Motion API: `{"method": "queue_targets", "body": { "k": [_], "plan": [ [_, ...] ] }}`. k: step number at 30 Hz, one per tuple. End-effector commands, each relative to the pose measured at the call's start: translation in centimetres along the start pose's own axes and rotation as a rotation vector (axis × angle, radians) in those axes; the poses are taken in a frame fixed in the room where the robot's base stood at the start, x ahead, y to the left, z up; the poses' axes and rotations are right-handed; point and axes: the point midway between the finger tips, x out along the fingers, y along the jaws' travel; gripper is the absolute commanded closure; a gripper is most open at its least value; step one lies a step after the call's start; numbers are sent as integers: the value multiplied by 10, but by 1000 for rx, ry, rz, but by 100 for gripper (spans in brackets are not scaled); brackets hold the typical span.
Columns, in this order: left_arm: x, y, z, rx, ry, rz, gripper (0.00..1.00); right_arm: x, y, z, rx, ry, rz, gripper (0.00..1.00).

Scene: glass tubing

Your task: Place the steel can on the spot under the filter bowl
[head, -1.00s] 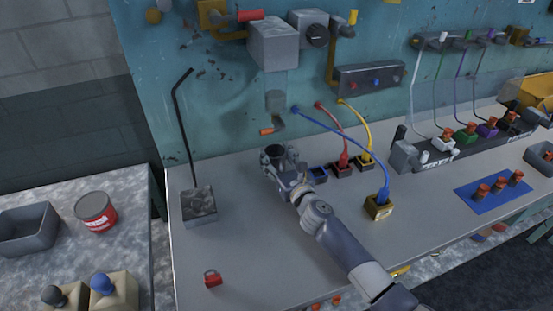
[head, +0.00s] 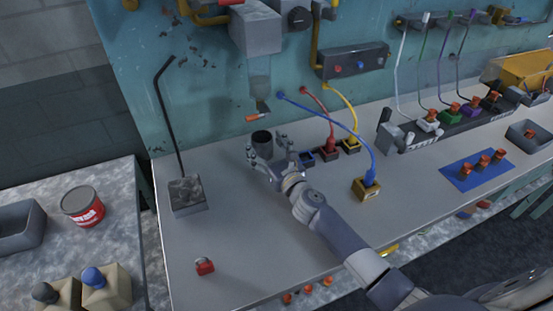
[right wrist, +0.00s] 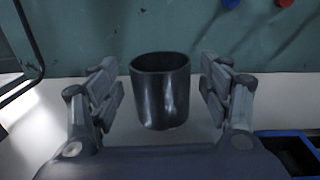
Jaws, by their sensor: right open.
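The steel can (head: 262,145), a dark open-topped cylinder, stands upright on the grey bench below the filter bowl (head: 260,86), a clear piece under the grey wall box. An orange-handled drain (head: 258,116) hangs just above the can. My right gripper (head: 268,156) is open at the near side of the can. In the right wrist view the can (right wrist: 160,95) stands between the spread fingers, with a visible gap on each side. The bench spot under the can is hidden. My left gripper is not in view.
Blue, red and yellow plug sockets (head: 330,150) with cables stand right of my gripper. The bench front middle is clear.

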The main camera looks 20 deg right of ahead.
Motion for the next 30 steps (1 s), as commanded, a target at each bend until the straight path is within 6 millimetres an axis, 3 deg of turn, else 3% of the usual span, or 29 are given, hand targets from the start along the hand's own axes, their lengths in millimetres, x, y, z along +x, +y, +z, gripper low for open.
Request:
{"method": "queue_targets", "body": {
  "k": [9, 15, 30],
  "plan": [
    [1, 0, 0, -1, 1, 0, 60, -67, 0, -1, -1, 2, 0, 29],
    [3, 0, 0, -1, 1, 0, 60, -93, 0, -1, 1, 1, -1, 29],
    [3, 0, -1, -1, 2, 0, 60, -102, 0, 1, 0, -1, -1, 29]
  ]
}}
